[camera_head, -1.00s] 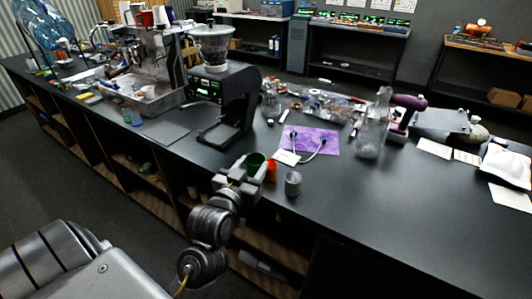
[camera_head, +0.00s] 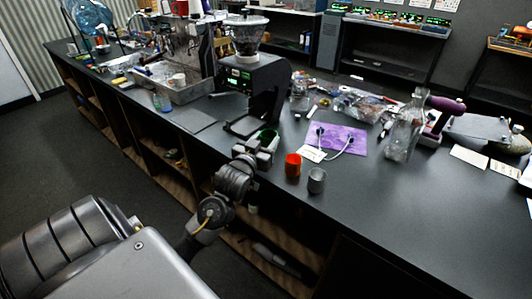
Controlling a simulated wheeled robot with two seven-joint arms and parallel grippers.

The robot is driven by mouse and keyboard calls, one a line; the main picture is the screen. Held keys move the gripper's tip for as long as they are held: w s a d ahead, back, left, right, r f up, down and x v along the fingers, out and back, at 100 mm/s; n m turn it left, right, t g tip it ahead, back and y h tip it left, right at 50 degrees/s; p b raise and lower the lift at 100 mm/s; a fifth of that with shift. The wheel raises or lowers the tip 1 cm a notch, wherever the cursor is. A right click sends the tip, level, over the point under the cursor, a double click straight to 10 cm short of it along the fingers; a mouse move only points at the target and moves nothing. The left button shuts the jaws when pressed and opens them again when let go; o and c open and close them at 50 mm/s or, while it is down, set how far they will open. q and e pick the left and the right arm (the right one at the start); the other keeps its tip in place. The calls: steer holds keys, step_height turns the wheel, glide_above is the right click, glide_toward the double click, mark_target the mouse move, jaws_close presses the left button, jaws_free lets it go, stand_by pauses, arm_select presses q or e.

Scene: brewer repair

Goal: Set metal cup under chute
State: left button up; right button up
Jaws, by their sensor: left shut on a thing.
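The coffee grinder (camera_head: 262,80) stands on the counter further back and left, with a hopper on top. The chute is too small to make out, and the space above the grinder's base (camera_head: 245,127) looks empty. My right gripper is not in view.
A flat dark plate (camera_head: 192,119) lies left of the grinder. A purple mat (camera_head: 345,138) with a white cable lies behind the cups. A clear glass flask (camera_head: 405,128) stands to the right. The front right counter is clear.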

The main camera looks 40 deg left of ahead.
mark_target(266, 146)
arm_select(q)
steer(key=w+f, duration=0.1)
steer(key=w+a+f, duration=0.1)
steer(key=f, duration=0.1)
steer(key=w+a+f, duration=0.1)
steer(key=f, duration=0.1)
steer(key=shift+w+a+f, duration=0.1)
steer(key=shift+w+a, duration=0.05)
steer(key=shift+a, duration=0.1)
steer(key=f, duration=0.1)
steer(key=p, duration=0.1)
steer(key=f+p, duration=0.1)
steer(key=shift+w+a+f, duration=0.1)
steer(key=shift+w+f, duration=0.15)
steer(key=shift+f, duration=0.1)
steer(key=shift+f+p, duration=0.15)
steer(key=shift+p, duration=0.15)
steer(key=shift+s+f, duration=0.1)
steer(key=shift+f, duration=0.15)
steer(key=o, duration=1.1)
